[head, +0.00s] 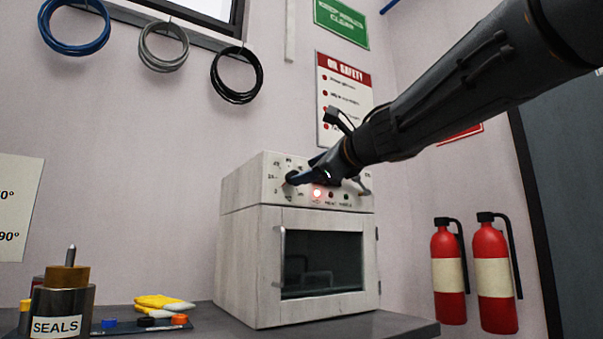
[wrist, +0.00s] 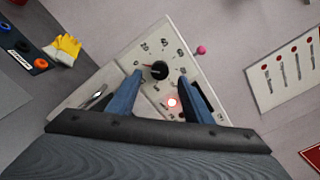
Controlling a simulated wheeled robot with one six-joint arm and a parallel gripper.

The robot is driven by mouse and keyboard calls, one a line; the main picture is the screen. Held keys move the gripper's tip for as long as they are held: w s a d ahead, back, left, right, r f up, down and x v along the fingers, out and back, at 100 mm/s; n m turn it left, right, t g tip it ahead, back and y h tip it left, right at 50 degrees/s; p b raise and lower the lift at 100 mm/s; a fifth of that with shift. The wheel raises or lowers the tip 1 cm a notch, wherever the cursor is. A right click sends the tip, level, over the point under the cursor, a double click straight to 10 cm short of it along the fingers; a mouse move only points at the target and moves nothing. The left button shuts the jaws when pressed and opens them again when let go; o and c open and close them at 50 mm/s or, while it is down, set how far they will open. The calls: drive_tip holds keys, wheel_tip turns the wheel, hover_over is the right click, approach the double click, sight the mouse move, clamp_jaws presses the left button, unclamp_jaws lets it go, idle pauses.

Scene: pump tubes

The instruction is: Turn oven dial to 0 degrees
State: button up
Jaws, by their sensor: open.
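The oven (head: 298,262) is a pale grey box on the counter with a dark window and a bar handle. A red pointer on the knob points toward the left and slightly up in the wrist view. My gripper (wrist: 161,79) is open, with one blue finger on each side of the dial and some gap to it in the picture. I cannot tell whether either finger touches the panel. In the head view my gripper (head: 328,180) partly covers the panel.
A red light (wrist: 172,102) glows on the panel beside the dial. Yellow gloves (head: 163,302), a SEALS can (head: 60,312) and small coloured parts lie on the counter (head: 225,320) at left. Two fire extinguishers (head: 494,275) hang on the right wall.

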drive_tip(key=shift+v, duration=1.6)
